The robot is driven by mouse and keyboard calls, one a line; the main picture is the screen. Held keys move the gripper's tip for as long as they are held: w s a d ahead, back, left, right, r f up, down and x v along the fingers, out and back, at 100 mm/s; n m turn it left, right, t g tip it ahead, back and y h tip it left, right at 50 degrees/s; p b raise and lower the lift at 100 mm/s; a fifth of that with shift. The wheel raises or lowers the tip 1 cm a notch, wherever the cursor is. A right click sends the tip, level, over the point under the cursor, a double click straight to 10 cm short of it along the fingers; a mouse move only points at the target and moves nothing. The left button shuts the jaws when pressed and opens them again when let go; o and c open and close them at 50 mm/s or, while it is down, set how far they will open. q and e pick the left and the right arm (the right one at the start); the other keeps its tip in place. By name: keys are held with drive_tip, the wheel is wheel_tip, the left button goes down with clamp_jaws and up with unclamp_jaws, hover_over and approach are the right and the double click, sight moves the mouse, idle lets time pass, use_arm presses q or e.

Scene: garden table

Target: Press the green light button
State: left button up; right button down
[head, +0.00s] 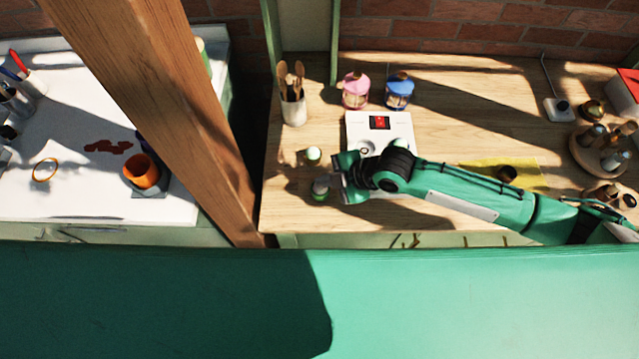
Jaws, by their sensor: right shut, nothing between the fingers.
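My right arm reaches in from the right over the wooden table, and its gripper (337,181) is near the table's front left part. The gripper is shut and empty. A small round thing with a pale green top (313,155) stands just behind and left of the gripper, apart from it. A second small round thing, grey and green (320,187), is right at the fingertips; I cannot tell whether they touch. I cannot tell for sure which of them is the green light button. A white box (362,128) with a red switch (380,122) stands behind my wrist, partly hidden by it.
A cup of wooden utensils (293,108), a pink-lidded jar (355,90) and a blue-lidded jar (399,92) stand at the back. A yellow cloth (525,172) lies under my forearm. A wooden post (160,95) rises left of the table.

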drive_tip(key=shift+f, duration=0.35)
drive_tip(key=shift+r+p, duration=0.3)
drive_tip(key=shift+r, duration=0.1)
wheel_tip(320, 180, up, 6)
drive_tip(key=p, duration=0.5)
drive_tip(key=shift+r, duration=0.1)
idle(0.6)
